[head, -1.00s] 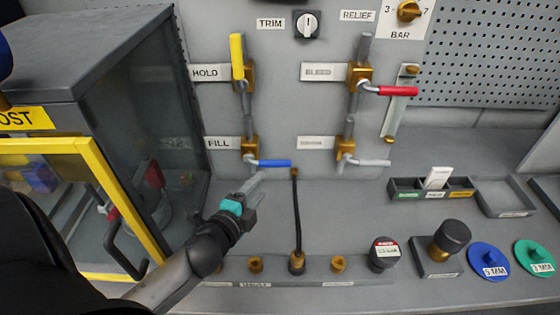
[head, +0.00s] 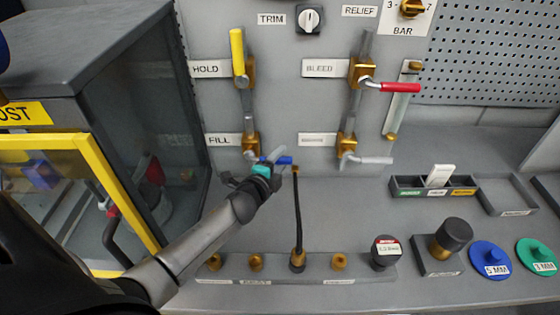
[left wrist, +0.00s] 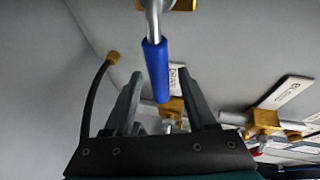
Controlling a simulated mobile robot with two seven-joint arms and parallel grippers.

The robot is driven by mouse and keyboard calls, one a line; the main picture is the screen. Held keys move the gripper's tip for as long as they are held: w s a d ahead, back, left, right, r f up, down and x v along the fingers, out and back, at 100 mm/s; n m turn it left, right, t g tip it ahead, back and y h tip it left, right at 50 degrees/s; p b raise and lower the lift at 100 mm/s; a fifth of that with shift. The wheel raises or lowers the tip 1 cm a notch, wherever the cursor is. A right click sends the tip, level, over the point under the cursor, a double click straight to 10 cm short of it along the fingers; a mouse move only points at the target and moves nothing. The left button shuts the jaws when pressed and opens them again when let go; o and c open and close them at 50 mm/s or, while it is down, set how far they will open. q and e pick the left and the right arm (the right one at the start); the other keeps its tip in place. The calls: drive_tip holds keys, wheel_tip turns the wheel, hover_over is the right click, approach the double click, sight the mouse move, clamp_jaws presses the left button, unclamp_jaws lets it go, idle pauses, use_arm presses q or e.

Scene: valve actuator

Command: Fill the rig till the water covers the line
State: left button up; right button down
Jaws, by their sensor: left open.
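The FILL valve (head: 250,146) is brass with a blue lever (head: 284,161) that points right, roughly level. My left gripper (head: 268,163) is at this lever, with its jaws open. In the left wrist view the blue lever (left wrist: 156,68) lies between the two spread fingers (left wrist: 159,82); I cannot tell whether they touch it. A narrow sight tube (head: 400,103) with brass ends is mounted upright on the right of the panel. I cannot make out a water level or line on it. My right gripper is not in view.
The HOLD valve's yellow lever (head: 237,52) points up. The BLEED valve's red lever (head: 400,88) and a grey lever (head: 368,160) point right. A black hose (head: 297,215) rises just right of my gripper. A yellow-framed guard door (head: 100,160) stands at left.

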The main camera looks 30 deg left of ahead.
use_arm(q)
drive_tip(key=shift+w, duration=0.15)
clamp_jaws()
idle(0.4)
drive_tip(key=shift+f, duration=0.1)
idle(0.9)
